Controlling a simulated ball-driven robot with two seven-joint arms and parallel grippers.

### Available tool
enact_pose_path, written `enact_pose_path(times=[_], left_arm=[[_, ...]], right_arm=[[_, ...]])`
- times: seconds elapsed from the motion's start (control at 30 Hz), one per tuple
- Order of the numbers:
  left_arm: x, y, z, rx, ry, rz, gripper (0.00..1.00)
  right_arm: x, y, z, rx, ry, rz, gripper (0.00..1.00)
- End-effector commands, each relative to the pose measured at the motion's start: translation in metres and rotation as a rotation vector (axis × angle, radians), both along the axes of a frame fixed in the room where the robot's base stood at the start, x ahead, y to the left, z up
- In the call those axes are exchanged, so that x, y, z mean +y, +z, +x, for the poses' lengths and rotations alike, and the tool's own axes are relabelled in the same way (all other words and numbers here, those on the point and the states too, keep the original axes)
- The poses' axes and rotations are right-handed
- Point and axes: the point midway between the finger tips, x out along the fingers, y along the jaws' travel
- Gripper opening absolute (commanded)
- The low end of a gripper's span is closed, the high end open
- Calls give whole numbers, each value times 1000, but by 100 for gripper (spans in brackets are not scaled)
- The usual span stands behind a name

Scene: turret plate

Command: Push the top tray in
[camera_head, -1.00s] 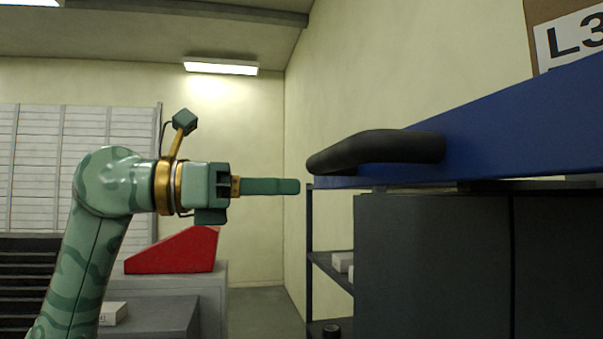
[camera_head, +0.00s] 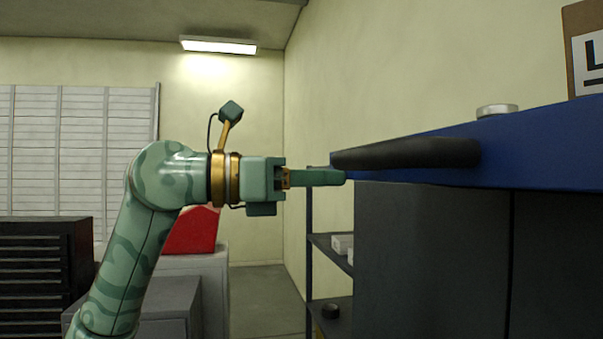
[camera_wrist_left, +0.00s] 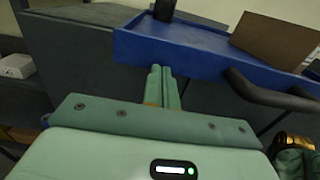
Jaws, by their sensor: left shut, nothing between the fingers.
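The blue top tray (camera_head: 545,160) juts out from the right over a dark grey cabinet (camera_head: 430,260). A black bar handle (camera_head: 405,153) sits on its front face. My left gripper (camera_head: 340,177) is shut and empty, its fingers pointing right at the tray's left end, just below the handle's tip. In the left wrist view the closed fingers (camera_wrist_left: 160,85) reach the front face of the tray (camera_wrist_left: 185,42), left of the handle (camera_wrist_left: 265,93). Whether they touch it I cannot tell. Part of my right arm shows at the lower right there; its fingers do not show.
On the tray stand a brown box (camera_head: 580,45) with a white label and a silver disc-shaped thing (camera_head: 497,111). A black cylinder (camera_wrist_left: 165,8) also shows on it. A dark shelf rack (camera_head: 309,240) with small white boxes stands behind. The floor (camera_head: 262,300) between is clear.

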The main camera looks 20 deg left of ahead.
Motion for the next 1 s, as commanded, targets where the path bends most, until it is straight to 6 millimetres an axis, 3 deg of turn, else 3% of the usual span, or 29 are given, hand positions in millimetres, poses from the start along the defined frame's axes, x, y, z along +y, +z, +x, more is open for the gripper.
enact_pose_path(times=[0.4,0.6,1.0], left_arm=[[-77,3,51,0,-1,0,0],[-105,2,71,1,-1,-1,0],[-124,1,84,-1,1,0,0]], right_arm=[[2,22,1,-1,-1,3,36],[2,27,1,-2,-1,2,36],[1,30,1,-2,0,2,36]])
